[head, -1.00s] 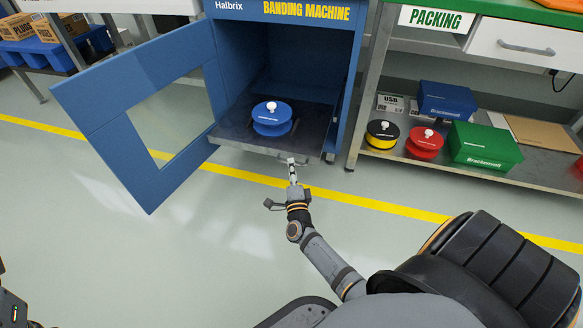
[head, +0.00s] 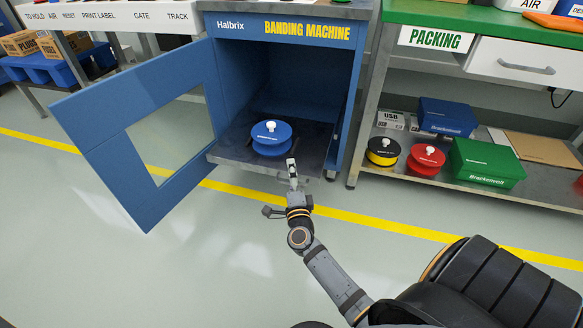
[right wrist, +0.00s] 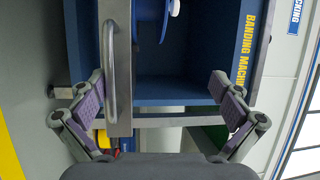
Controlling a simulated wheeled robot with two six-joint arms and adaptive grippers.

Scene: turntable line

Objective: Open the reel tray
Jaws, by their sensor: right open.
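The reel tray (head: 235,157) is a dark grey plate at the bottom of the blue banding machine (head: 220,80). It juts out past the machine's front and bears a blue reel (head: 271,138) with a white knob. My right gripper (head: 292,168) is at the tray's front edge in the head view. In the right wrist view my right gripper (right wrist: 160,100) is open. The tray's metal bar handle (right wrist: 111,75) shows between its fingers, nearer the left one; I cannot tell whether they touch. My left gripper is out of view.
The machine's blue windowed door (head: 85,125) stands swung open to the left. To the right, the packing bench's lower shelf holds a yellow-black reel (head: 382,152), a red reel (head: 426,160) and a green box (head: 486,163). The floor in front is clear.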

